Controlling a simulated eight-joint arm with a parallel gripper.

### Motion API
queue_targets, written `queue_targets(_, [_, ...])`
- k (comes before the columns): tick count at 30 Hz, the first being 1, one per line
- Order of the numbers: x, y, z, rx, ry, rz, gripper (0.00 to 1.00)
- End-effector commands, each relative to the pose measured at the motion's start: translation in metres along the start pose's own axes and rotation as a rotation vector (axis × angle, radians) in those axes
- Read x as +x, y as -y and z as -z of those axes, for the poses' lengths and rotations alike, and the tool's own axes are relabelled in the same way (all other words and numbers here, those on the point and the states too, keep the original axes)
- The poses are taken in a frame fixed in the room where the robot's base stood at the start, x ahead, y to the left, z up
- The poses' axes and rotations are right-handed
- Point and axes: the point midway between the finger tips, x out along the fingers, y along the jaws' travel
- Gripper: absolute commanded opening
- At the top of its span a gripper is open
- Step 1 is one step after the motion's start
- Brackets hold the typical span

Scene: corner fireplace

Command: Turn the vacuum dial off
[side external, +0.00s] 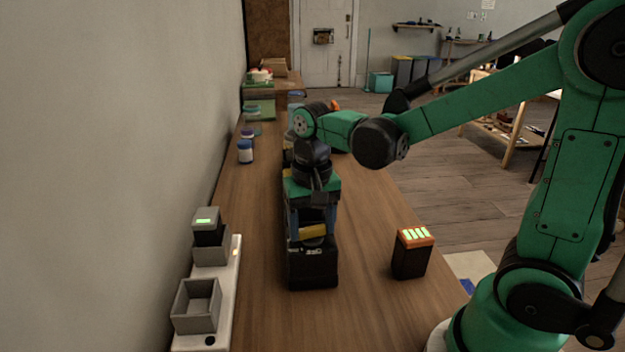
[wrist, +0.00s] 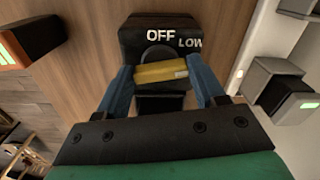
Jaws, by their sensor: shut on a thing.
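The vacuum (side external: 312,270) is a black box standing on the wooden bench, below my gripper. Its top shows white OFF and LOW labels in the wrist view (wrist: 160,22). The dial has a yellow bar handle (wrist: 158,72), also visible in the side view (side external: 313,231). In the wrist view the bar lies nearly crosswise, below OFF, with a small pale mark near its right end. My gripper (wrist: 163,77) points down with its blue fingers at the two ends of the bar, shut on it. It also shows in the side view (side external: 312,228). The dial's lower part is hidden.
A black battery with an orange top (side external: 411,252) stands to the right on the bench (side external: 365,310). A white charger strip (side external: 236,262) with grey bays lies left along the wall. Jars (side external: 246,152) stand farther back. Bare bench lies on both sides of the vacuum.

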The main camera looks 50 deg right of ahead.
Motion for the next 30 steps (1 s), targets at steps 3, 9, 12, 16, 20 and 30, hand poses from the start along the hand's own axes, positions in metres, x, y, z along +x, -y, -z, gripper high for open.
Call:
queue_targets(3, [-0.0001, -0.0003, 0.0000, -0.103, 0.000, 0.000, 0.10])
queue_targets(9, [-0.0001, -0.0006, 0.0001, -0.294, 0.000, 0.000, 0.10])
queue_targets(12, [-0.0001, -0.0008, 0.0002, -0.389, 0.000, 0.000, 0.10])
queue_targets(16, [-0.0001, -0.0010, 0.0003, -0.513, 0.000, 0.000, 0.10])
queue_targets(20, [-0.0001, -0.0013, 0.0004, -0.636, 0.000, 0.000, 0.10])
queue_targets(30, [-0.0001, -0.0017, 0.0009, -0.957, 0.000, 0.000, 0.10])
